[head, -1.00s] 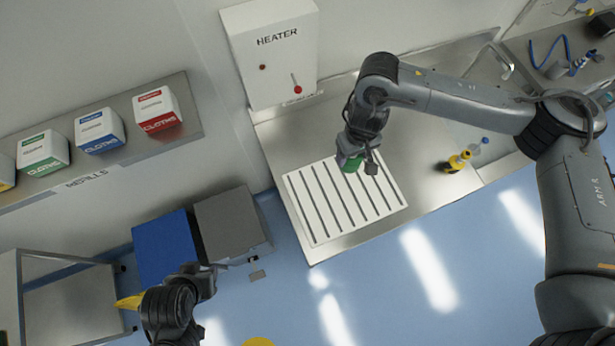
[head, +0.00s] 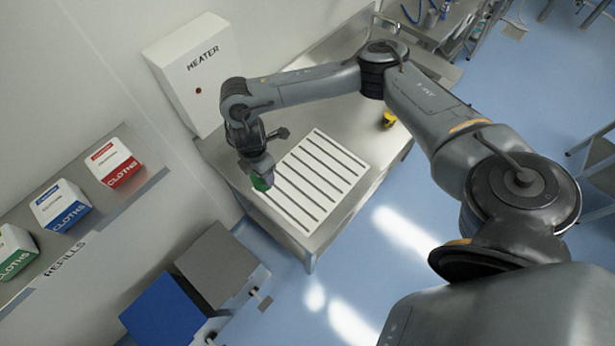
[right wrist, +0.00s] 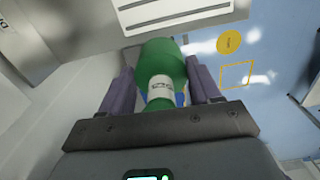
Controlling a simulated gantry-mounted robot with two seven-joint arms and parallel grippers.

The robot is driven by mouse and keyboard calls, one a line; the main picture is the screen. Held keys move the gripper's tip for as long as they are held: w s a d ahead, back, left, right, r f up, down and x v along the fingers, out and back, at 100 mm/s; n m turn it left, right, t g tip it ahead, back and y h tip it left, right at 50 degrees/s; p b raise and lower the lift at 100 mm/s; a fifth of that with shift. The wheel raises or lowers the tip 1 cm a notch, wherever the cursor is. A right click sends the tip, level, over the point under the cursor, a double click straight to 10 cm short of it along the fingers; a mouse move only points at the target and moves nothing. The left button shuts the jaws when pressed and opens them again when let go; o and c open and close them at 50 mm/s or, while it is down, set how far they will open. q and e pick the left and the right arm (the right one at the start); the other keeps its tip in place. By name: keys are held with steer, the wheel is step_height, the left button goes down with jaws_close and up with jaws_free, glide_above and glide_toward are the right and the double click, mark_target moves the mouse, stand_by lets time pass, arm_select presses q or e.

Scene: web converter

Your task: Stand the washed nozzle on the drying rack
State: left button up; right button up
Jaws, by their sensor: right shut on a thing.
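My right gripper (head: 262,166) is shut on a green piece, taken to be the nozzle (head: 259,184). In the right wrist view the green nozzle (right wrist: 160,62) is rounded, with a white label band, between the two purple-grey fingers of my right gripper (right wrist: 163,85). The drying rack (head: 334,198) is a flat white panel with several dark slots, lying on the steel bench. The nozzle appears above the rack's left end; the height gap cannot be judged. Part of the rack (right wrist: 180,14) shows at the top of the wrist view. My left gripper is out of view.
The white heater box (head: 190,75) is on the wall behind the bench (head: 345,55). A yellow item (head: 389,119) stands on the bench, partly hidden by my right arm. Blue (head: 160,310) and grey (head: 215,262) bins and a cloth shelf (head: 140,185) are at left.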

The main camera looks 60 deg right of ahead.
steer(key=s+d+f+n, duration=0.1)
steer(key=s+d+f, duration=0.2)
steer(key=s+d, duration=0.7)
steer(key=s+d+f+n, duration=0.1)
steer(key=s+d+f, duration=0.35)
steer(key=d, duration=0.95)
steer(key=p, duration=0.2)
glide_above(312, 176)
step_height(312, 176, down, 5)
steer(key=shift+f, duration=2.15)
steer(key=shift+f, duration=0.1)
steer(key=o, duration=1.1)
